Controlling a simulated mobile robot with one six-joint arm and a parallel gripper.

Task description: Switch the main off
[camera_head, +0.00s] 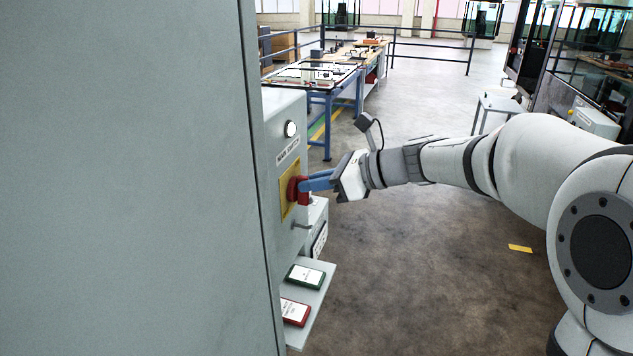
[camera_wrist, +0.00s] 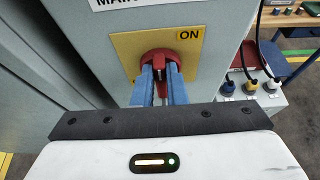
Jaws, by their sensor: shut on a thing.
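The main switch is a red rotary handle (camera_head: 293,189) on a yellow plate (camera_head: 287,192), mounted on a grey cabinet box (camera_head: 285,120) labelled "MAIN SWITCH". In the wrist view the red handle (camera_wrist: 160,62) sits on the yellow plate (camera_wrist: 124,46), with the word ON at its upper right. The handle's grip looks upright there. My gripper (camera_head: 303,185) reaches in from the right, and its blue fingers (camera_wrist: 160,82) are shut on the handle's grip, one on each side. The fingers hide part of the handle and the lower plate.
A white round lamp (camera_head: 290,129) is above the label. Below, a shelf (camera_head: 318,292) holds a green-edged card (camera_head: 305,275) and a red-edged card (camera_head: 294,311). A large grey cabinet door (camera_head: 130,180) fills the left. Cable plugs (camera_wrist: 250,86) stand right of the switch. Open floor lies below my arm.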

